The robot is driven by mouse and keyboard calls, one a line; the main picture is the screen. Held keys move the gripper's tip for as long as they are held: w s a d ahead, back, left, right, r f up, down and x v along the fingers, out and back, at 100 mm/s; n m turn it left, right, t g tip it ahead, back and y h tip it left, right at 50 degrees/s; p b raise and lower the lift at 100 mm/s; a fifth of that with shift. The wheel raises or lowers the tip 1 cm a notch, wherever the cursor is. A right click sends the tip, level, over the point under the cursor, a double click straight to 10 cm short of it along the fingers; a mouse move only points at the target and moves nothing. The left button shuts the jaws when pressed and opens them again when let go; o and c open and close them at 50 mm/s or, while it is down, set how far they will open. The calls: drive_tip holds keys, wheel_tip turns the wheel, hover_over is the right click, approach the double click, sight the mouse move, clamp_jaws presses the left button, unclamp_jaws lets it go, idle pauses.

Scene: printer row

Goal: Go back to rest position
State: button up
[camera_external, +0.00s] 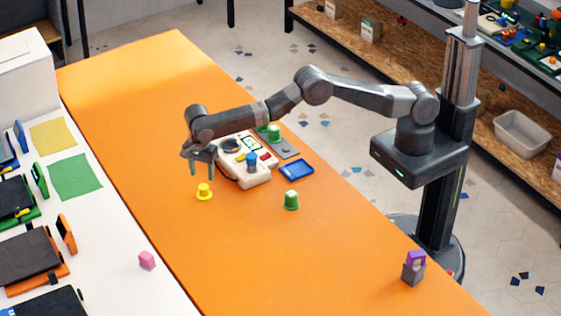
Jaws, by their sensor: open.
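My gripper (202,171) points down over the orange table (240,270), with its two fingers apart and nothing visible between them. My arm stretches from the column at the right across the table. A small yellow piece (204,191) stands on the table just below and in front of the fingers, apparently apart from them. A cream device (247,178) with a blue piece (252,160) on it is right of my gripper, partly behind my forearm.
A green piece (291,200), a blue tray (297,169) and a grey block with a purple top (414,267) are on the orange table. The orange table's front middle is clear.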

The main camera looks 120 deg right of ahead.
sight(203, 186)
wheel_tip(203, 186, up, 5)
wheel_tip(203, 186, down, 12)
drive_tip(key=shift+r+p, duration=0.2)
drive_tip(key=shift+p, duration=0.55)
drive_tip(key=shift+w+r, duration=0.1)
drive_tip(key=shift+r, duration=0.15)
wheel_tip(203, 186, up, 10)
drive_tip(key=f+b, duration=0.1)
drive_tip(key=b, duration=0.1)
drive_tip(key=s+d+r+m, duration=0.1)
drive_tip(key=s+d, duration=0.2)
drive_tip(key=s, duration=0.5)
drive_tip(key=s+d+r+m, duration=0.1)
drive_tip(key=s+d, duration=0.3)
drive_tip(key=s, duration=0.4)
drive_tip(key=s+a+f+m, duration=0.1)
drive_tip(key=s+f+m, duration=0.1)
drive_tip(key=s, duration=1.8)
drive_tip(key=shift+s+a+f, duration=0.2)
drive_tip(key=shift+f, duration=0.45)
